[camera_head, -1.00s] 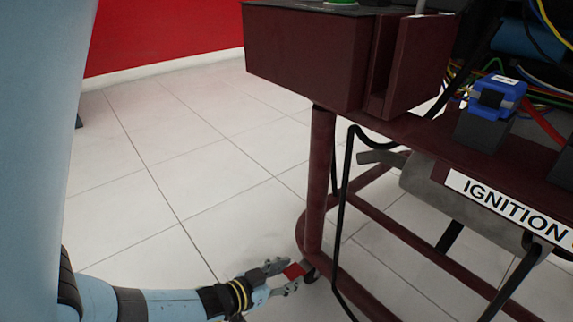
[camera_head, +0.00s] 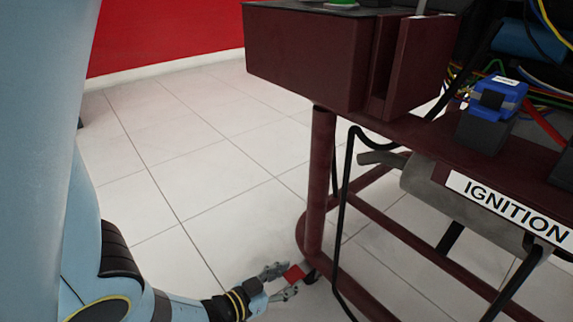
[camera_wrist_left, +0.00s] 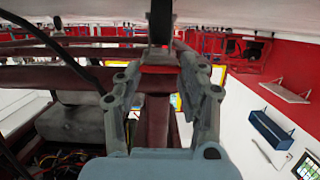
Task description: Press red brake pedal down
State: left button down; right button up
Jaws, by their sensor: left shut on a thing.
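The red brake pedal (camera_head: 293,273) is low by the foot of the dark red engine stand, near the floor. My left gripper (camera_head: 285,280) comes in from the lower left and is shut on the pedal, with a finger on either side of it. In the left wrist view, the red pedal (camera_wrist_left: 160,57) shows between the fingertips of my left gripper (camera_wrist_left: 161,70), below a black part. The pedal's far side and mount are partly hidden. My right gripper is not in view.
The dark red stand frame (camera_head: 322,180) rises just right of the gripper. A black cable (camera_head: 346,220) hangs beside its leg. A grey muffler-like part (camera_head: 430,182) and the IGNITION label (camera_head: 510,207) are further right. Tiled floor (camera_head: 200,180) on the left is clear.

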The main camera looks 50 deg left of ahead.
pick_arm(q)
jog(key=c, duration=0.8)
grip_release()
jog(key=shift+o, duration=0.2)
jog(key=shift+s, duration=0.1)
jog(key=d+v, duration=0.1)
jog(key=v, duration=1)
jog(key=shift+s+a, duration=0.4)
jog(key=shift+a, duration=0.1)
jog(key=shift+r, duration=0.1)
